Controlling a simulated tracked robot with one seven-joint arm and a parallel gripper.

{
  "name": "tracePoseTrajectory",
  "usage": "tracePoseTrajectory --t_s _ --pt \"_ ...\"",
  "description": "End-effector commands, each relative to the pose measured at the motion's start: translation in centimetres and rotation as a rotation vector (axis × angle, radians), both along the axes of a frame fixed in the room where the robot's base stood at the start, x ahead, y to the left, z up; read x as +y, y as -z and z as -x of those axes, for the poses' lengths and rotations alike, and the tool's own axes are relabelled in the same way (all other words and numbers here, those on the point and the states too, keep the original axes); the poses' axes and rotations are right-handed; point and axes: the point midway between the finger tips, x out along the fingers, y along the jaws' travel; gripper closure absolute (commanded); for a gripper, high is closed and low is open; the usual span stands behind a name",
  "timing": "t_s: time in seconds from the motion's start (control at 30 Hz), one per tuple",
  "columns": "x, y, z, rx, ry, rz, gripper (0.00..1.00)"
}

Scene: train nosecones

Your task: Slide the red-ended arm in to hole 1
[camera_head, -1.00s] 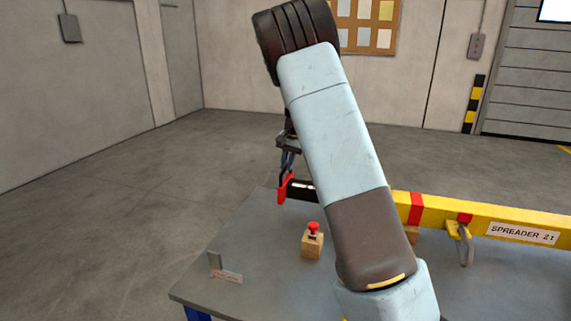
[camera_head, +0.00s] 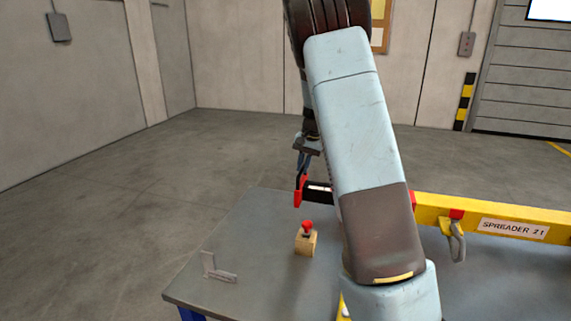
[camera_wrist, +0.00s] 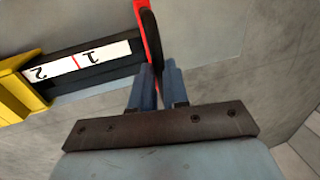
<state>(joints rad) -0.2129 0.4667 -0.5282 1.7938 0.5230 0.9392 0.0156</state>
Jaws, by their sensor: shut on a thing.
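The black arm with a red end plate (camera_head: 299,190) sticks out of the left end of the yellow spreader beam (camera_head: 430,203). In the wrist view the red end (camera_wrist: 147,30) stands upright, with a dark handle against it. My gripper (camera_wrist: 158,68) is shut there, its blue fingers at the handle; the exact grip is partly hidden. A white label (camera_wrist: 90,58) on the arm shows 1 and 2 with a red line between. The 2 is nearest the yellow beam mouth (camera_wrist: 18,88). In the head view my gripper (camera_head: 301,168) is at the red end, and my arm link hides the beam's mouth.
A grey table (camera_head: 250,265) lies below the beam. On it are a wooden block with a red knob (camera_head: 306,240) and a small grey bracket (camera_head: 218,268). A hook (camera_head: 457,240) hangs under the beam. Open floor lies to the left.

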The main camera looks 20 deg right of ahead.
Motion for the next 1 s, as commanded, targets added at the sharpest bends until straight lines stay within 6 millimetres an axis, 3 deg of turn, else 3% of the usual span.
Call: tracePoseTrajectory --t_s 0.1,0.33,0.9,0.93,1.0 --pt "-2.5 -0.1 1.6 0.001 0.005 -0.001 1.0" --pt "-5.5 0.0 3.6 0.001 0.006 -0.001 1.0" --pt "-6.9 0.0 4.5 0.002 0.005 0.003 1.0" --pt "-6.9 0.0 4.5 0.002 0.005 0.003 0.83" --pt "-6.9 0.0 4.5 0.002 0.005 0.003 0.77"
